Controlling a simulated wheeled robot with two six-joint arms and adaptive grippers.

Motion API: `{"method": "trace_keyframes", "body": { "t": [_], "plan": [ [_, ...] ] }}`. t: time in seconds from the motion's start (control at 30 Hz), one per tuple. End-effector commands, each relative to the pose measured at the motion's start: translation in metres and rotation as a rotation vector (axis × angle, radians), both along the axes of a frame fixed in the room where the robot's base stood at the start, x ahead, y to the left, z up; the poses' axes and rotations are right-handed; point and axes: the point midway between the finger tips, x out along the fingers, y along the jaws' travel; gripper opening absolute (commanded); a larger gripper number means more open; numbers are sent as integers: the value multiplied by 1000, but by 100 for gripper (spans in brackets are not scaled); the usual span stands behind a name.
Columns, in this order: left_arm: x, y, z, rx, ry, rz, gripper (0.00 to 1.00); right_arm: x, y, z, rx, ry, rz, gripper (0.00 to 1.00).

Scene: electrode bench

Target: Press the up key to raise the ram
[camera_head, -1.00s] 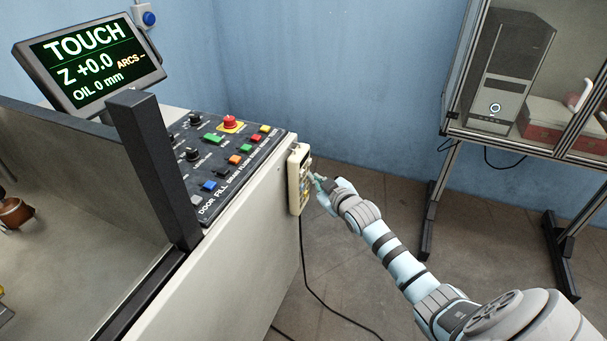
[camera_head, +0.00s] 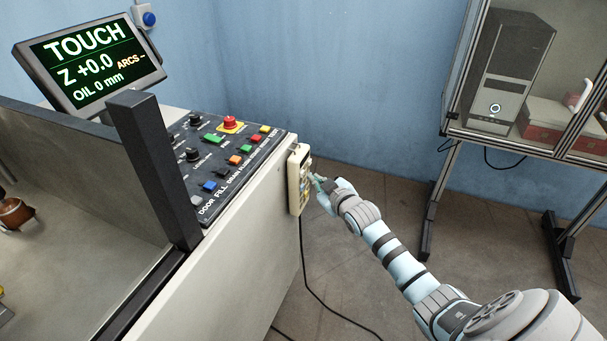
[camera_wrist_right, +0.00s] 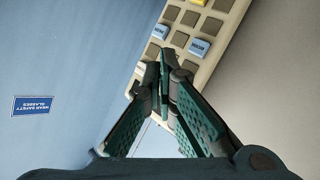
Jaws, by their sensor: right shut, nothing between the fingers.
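A cream hand pendant (camera_head: 295,180) hangs on the right side of the machine cabinet, with a cable running down from it. In the right wrist view the pendant (camera_wrist_right: 222,30) shows brown keys and a few blue keys with labels too small to read. My right gripper (camera_head: 314,180) is shut and empty, its tips at the pendant's key face. In the right wrist view its closed tips (camera_wrist_right: 164,62) overlap the keys near the pendant's edge; they hide the keys behind them, and I cannot tell whether they touch one. The screen (camera_head: 92,62) reads TOUCH, Z +0.0. The ram is not in view.
A sloped panel (camera_head: 222,172) with coloured buttons and a red emergency stop (camera_head: 230,122) lies left of the pendant. A glass-fronted cabinet (camera_head: 520,150) on dark legs stands at the right.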

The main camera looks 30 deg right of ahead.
Motion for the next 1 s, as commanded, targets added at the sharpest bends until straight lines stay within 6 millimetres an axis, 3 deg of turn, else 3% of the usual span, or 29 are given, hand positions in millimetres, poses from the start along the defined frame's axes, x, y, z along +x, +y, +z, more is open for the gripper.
{"method": "trace_keyframes", "body": {
  "t": [1.0],
  "plan": [
    [0, 0, 0, 0, 0, 0, 0, 11, 8, 0, 0, 0, 0, 0]
  ]
}}
